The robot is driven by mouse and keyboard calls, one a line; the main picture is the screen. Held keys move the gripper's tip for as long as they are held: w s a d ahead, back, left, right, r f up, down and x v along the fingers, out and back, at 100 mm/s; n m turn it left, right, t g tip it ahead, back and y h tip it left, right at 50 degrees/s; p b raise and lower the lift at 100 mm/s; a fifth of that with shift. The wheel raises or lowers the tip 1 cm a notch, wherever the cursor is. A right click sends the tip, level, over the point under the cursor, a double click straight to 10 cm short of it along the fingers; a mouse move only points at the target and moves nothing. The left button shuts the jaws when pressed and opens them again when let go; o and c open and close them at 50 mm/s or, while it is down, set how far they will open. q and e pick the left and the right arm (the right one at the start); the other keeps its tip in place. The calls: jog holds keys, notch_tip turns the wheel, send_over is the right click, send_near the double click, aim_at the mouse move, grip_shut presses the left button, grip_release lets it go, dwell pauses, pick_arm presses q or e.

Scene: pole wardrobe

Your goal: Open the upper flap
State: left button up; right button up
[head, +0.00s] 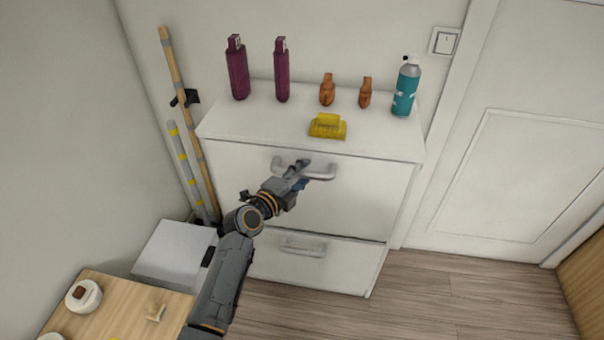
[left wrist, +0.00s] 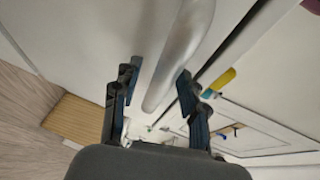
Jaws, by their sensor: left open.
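The upper flap (head: 360,200) is the white upper front of the cabinet, and it looks shut. Its silver bar handle (head: 318,172) runs across near the top edge. My left gripper (head: 298,168) is at the middle of this handle and hides part of it. In the left wrist view the handle (left wrist: 180,60) passes between the two open fingers of the left gripper (left wrist: 158,92). The fingers are apart on either side of the bar, and I cannot tell whether either touches it. My right gripper is in neither view.
The lower flap (head: 340,265) is shut. Poles (head: 185,100) lean at left. A wooden table (head: 125,310) is at front left. Floor at right is clear.

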pick_arm(q)
jog(key=shift+w+d, duration=0.1)
jog(key=shift+d, duration=0.05)
jog(key=shift+c, duration=0.3)
grip_shut()
jog(key=shift+f, duration=0.15)
